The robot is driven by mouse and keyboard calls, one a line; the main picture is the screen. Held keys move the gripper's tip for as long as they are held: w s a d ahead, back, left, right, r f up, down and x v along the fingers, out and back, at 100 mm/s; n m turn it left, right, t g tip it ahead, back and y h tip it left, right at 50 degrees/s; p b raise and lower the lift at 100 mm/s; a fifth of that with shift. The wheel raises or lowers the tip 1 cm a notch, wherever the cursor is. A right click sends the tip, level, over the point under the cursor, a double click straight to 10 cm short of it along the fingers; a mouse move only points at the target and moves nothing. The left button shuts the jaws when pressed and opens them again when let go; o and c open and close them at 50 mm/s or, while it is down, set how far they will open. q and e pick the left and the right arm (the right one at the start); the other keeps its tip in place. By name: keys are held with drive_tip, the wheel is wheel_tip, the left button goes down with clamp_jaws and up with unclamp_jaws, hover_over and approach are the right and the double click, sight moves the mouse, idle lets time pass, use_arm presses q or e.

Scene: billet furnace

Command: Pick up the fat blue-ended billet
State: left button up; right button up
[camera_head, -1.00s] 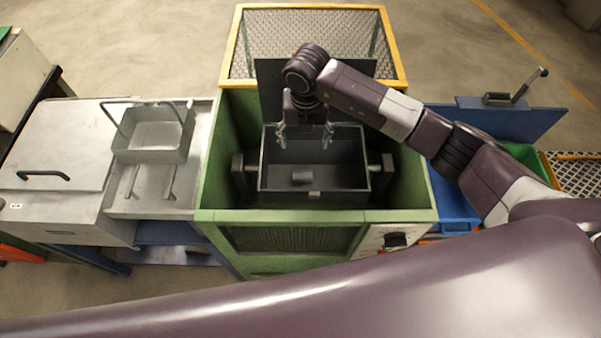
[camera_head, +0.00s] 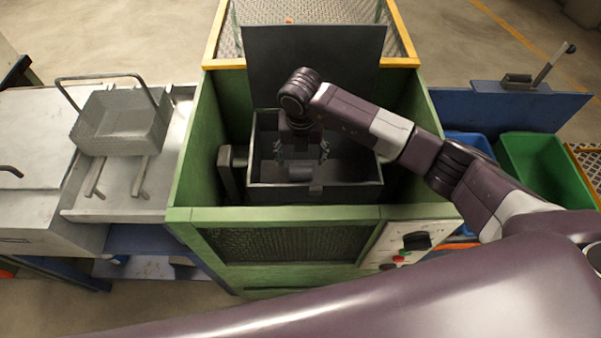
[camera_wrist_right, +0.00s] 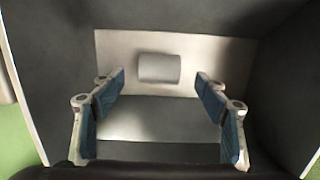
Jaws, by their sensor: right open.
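A short, thick grey cylinder (camera_head: 300,173), which looks like the billet, lies on its side in the dark open box (camera_head: 318,194) inside the green furnace. It also shows in the right wrist view (camera_wrist_right: 160,68), pale grey on the box floor. No blue end shows in either view. My right gripper (camera_head: 302,156) points down into the box, over the cylinder. In the wrist view its blue-padded fingers (camera_wrist_right: 156,88) are spread wide, with nothing between them touching the cylinder. The cylinder lies just beyond the fingertips. My left gripper is out of view.
The box walls stand close around the gripper. A raised dark lid (camera_head: 312,62) is behind the box. A wire basket (camera_head: 124,122) stands on the metal bench at left. A green bin (camera_head: 545,168) and a blue bin (camera_head: 468,146) are at right.

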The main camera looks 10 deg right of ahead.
sight(300, 167)
drive_tip(key=f, duration=0.2)
drive_tip(key=f+p, duration=0.1)
drive_tip(key=f, duration=0.2)
drive_tip(key=shift+w+f, duration=0.2)
drive_tip(key=shift+f, duration=0.15)
clamp_jaws()
drive_tip(key=shift+w+r, duration=0.15)
